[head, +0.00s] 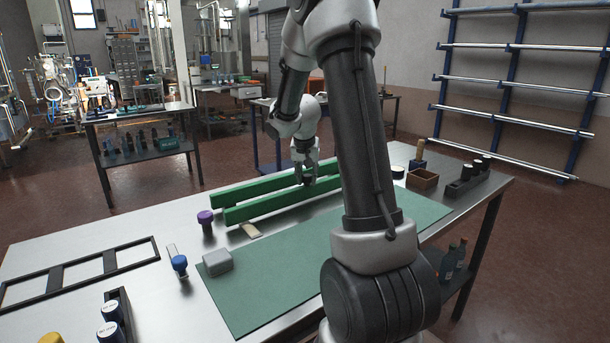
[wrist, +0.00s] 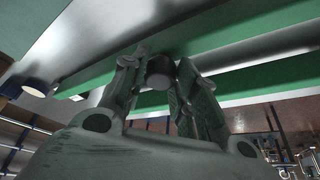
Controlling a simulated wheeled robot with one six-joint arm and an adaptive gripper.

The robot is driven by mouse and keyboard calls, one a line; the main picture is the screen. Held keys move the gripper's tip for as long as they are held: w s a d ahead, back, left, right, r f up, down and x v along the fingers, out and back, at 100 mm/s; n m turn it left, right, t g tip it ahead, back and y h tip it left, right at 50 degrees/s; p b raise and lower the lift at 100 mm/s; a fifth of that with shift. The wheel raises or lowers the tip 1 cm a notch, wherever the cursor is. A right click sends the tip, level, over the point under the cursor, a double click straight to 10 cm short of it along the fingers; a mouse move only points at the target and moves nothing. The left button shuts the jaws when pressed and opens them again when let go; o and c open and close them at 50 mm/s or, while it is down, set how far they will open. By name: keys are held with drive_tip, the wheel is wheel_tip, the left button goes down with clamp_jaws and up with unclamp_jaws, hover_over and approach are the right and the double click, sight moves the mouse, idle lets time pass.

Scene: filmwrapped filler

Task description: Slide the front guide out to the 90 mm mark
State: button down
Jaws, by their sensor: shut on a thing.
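Two long green guides lie parallel on the steel table in the head view: the front guide (head: 270,209) nearer me and the back guide (head: 245,190) behind it. My gripper (head: 308,181) points down at the front guide, toward its right part. In the wrist view my gripper (wrist: 157,82) is shut on a dark round knob (wrist: 160,69), with one finger on each side. A green bar (wrist: 95,75) runs behind the fingers there. I cannot tell which guide carries the knob. No scale or 90 mm mark can be made out.
A green mat (head: 290,258) lies in front of the guides, with a grey box (head: 217,262) on it. A purple-topped cylinder (head: 205,218) stands near the guides' left end. A wooden box (head: 422,181) and a dark block with bottles (head: 462,185) stand at right. My arm hides part of the table.

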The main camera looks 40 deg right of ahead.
drive_tip(key=c, duration=1.1)
unclamp_jaws()
drive_tip(key=shift+s, duration=0.25)
drive_tip(key=shift+r, duration=0.1)
drive_tip(key=v, duration=1.1)
drive_tip(key=shift+a+r, duration=0.1)
drive_tip(key=shift+r, duration=0.3)
